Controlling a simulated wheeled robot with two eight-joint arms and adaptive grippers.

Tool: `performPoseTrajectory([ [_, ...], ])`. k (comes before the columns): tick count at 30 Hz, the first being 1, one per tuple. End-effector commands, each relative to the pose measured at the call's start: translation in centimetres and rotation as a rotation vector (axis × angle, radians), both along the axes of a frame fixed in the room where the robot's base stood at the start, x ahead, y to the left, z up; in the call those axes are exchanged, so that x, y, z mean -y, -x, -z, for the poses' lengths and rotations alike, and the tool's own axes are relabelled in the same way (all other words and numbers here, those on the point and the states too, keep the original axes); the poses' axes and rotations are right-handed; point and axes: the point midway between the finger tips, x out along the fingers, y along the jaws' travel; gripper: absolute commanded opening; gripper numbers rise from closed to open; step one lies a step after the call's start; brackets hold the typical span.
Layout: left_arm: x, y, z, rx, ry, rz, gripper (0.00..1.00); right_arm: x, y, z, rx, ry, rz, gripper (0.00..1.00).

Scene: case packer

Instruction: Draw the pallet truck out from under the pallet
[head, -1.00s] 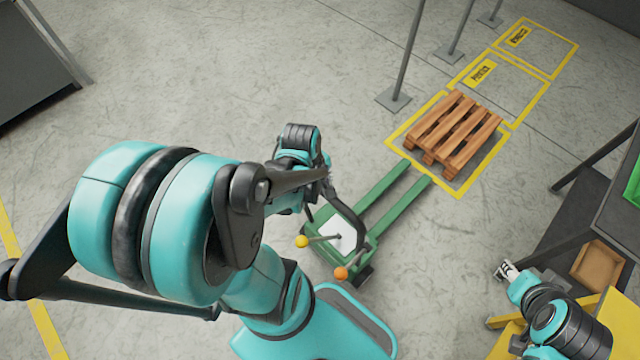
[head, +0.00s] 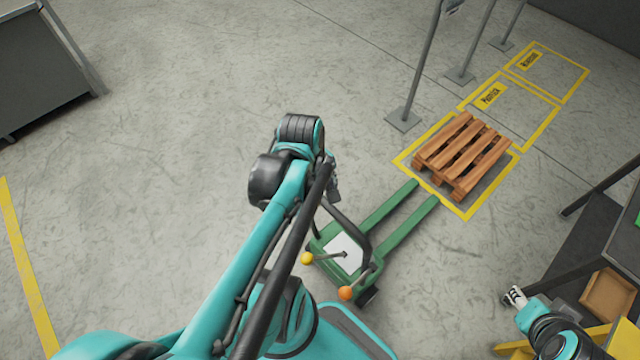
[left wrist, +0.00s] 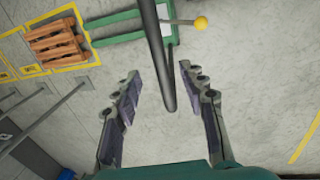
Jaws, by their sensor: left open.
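The green pallet truck (head: 347,258) stands on the floor, its forks (head: 400,222) pointing at the wooden pallet (head: 462,152). The fork ends show at the near edge of the yellow outline, with a small gap to the pallet. In the left wrist view the truck's forks (left wrist: 118,28) also end short of the pallet (left wrist: 55,42). My left gripper (head: 334,188) is at the truck's black handle (head: 355,232). In the left wrist view its jaws (left wrist: 159,75) are open, with the handle bar (left wrist: 157,50) between them, apart from both fingers. My right gripper (head: 515,297) is far from the truck.
Grey posts (head: 404,120) stand on base plates left of the yellow floor bays (head: 515,97). A dark bench with a brown box (head: 607,294) is at right. A grey cabinet (head: 45,60) is at upper left. The floor left of the truck is clear.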

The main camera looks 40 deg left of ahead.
Motion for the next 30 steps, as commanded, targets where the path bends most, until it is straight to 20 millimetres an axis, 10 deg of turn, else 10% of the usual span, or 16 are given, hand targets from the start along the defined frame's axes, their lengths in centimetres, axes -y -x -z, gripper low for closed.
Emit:
performPoseTrajectory([
  [9,0.0,0.6,-3.1,0.000,0.000,-0.001,0.42,0.0,0.0,0.0,0.000,0.000,0.000,0.40],
  [30,0.3,0.4,-3.0,0.009,-0.014,0.042,0.42,0.0,0.0,0.3,0.000,0.000,0.000,0.40],
])
